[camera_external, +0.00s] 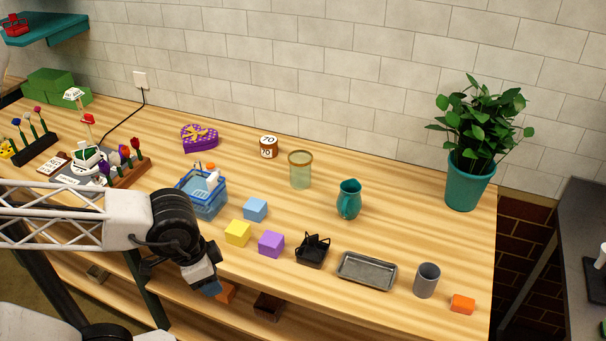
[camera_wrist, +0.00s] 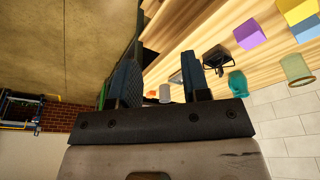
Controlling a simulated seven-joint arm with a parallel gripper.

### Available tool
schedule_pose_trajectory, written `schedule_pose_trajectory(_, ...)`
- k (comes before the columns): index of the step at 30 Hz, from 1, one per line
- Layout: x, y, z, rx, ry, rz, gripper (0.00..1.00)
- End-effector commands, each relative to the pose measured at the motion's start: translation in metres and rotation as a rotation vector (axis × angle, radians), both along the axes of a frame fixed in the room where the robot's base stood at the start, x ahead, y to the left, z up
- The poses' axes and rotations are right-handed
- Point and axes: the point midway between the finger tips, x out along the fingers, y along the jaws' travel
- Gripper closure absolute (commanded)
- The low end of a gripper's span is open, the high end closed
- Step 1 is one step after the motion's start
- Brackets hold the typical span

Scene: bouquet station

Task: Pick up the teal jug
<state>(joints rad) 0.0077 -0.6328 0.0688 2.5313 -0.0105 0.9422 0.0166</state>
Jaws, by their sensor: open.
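The teal jug (camera_external: 349,200) stands upright on the wooden table, right of the middle in the external view, between the glass jar and the potted plant. It also shows in the wrist view (camera_wrist: 238,84), beyond and to the right of my fingers. My gripper (camera_external: 208,286) hangs at the front edge of the table, well to the left of the jug and nearer the camera. In the wrist view my gripper (camera_wrist: 160,77) has its two fingers apart with nothing held between them. The fingertips are partly hidden in the external view.
A glass jar (camera_external: 300,172) stands left of the jug. A blue block (camera_external: 255,209), yellow block (camera_external: 237,233), purple block (camera_external: 271,244), black basket (camera_external: 312,252), grey tray (camera_external: 367,270) and grey cup (camera_external: 426,280) stand in front. A plant pot (camera_external: 469,183) is right. Bare table surrounds the jug.

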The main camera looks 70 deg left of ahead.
Motion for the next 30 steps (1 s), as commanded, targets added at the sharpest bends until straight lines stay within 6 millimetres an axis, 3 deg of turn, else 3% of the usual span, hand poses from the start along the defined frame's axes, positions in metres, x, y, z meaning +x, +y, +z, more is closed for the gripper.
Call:
schedule_pose_trajectory(5,0.009,0.002,0.003,-0.002,0.005,0.016,0.57)
schedule_pose_trajectory(11,0.037,0.009,0.011,-0.009,0.023,0.071,0.57)
schedule_pose_trajectory(22,0.123,0.035,0.025,-0.03,0.067,0.231,0.57)
schedule_pose_trajectory(30,0.187,0.06,0.024,-0.043,0.1,0.351,0.57)
